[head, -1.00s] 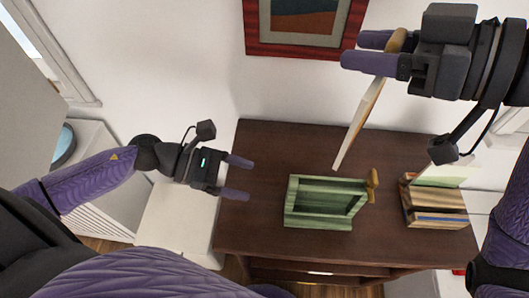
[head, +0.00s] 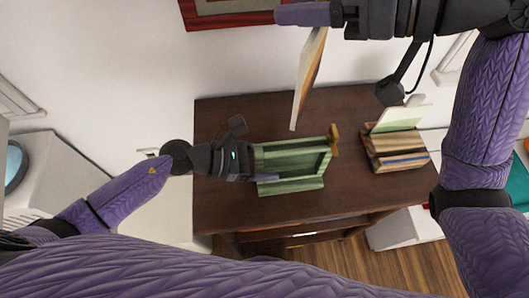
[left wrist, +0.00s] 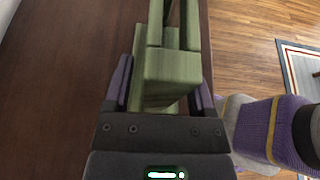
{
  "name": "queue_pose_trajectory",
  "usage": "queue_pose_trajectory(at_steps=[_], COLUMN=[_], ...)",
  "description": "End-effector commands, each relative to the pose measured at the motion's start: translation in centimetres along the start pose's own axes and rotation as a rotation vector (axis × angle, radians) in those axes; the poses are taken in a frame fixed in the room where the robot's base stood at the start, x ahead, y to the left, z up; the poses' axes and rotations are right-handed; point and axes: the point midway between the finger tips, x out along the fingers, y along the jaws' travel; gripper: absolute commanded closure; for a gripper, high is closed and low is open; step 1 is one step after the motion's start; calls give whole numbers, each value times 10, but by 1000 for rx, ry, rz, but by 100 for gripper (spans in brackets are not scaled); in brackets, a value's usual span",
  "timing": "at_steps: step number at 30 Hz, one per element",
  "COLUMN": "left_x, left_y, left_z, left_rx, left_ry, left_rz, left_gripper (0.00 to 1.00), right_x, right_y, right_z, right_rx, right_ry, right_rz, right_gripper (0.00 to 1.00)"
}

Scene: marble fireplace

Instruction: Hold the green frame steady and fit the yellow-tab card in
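The green frame (head: 292,186), an open box-like holder, lies on the dark wooden table, with a yellow-brown peg (head: 334,139) at its right end. My left gripper (head: 262,163) is at the frame's left end; in the left wrist view its fingers (left wrist: 160,95) lie along both sides of the frame's end block (left wrist: 172,72), seemingly closed on it. My right gripper (head: 302,14) is high above the table, partly cut off by the top edge. A thin card (head: 308,75) hangs tilted from it above the frame. The card's tab is hidden now.
A wooden rack (head: 395,150) with a pale green card (head: 398,118) and other slats stands on the table's right side. The table (head: 225,205) is clear in front and around the frame. A red-framed picture (head: 228,20) hangs on the wall behind.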

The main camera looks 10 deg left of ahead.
Motion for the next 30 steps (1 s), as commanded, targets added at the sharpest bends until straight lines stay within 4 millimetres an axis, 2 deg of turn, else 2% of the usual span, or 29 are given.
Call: queue_pose_trajectory(at_steps=[1,2,9,23,26,30], left_x=[0,0,0,0,0,0], left_y=[0,0,0,0,0,0], left_z=[0,0,0,0,0,0], left_rx=[0,0,0,0,0,0], left_ry=[0,0,0,0,0,0], left_rz=[0,0,0,0,0,1], left_gripper=[42,48,99,100,100,100], right_x=[0,0,0,0,10,35], right_y=[0,0,0,0,4,17], right_z=[0,0,0,1,13,55], right_rx=[0,0,0,1,24,107], right_ry=[0,0,0,0,0,-2], right_rz=[0,0,0,2,61,317], right_gripper=[100,100,100,100,100,100])
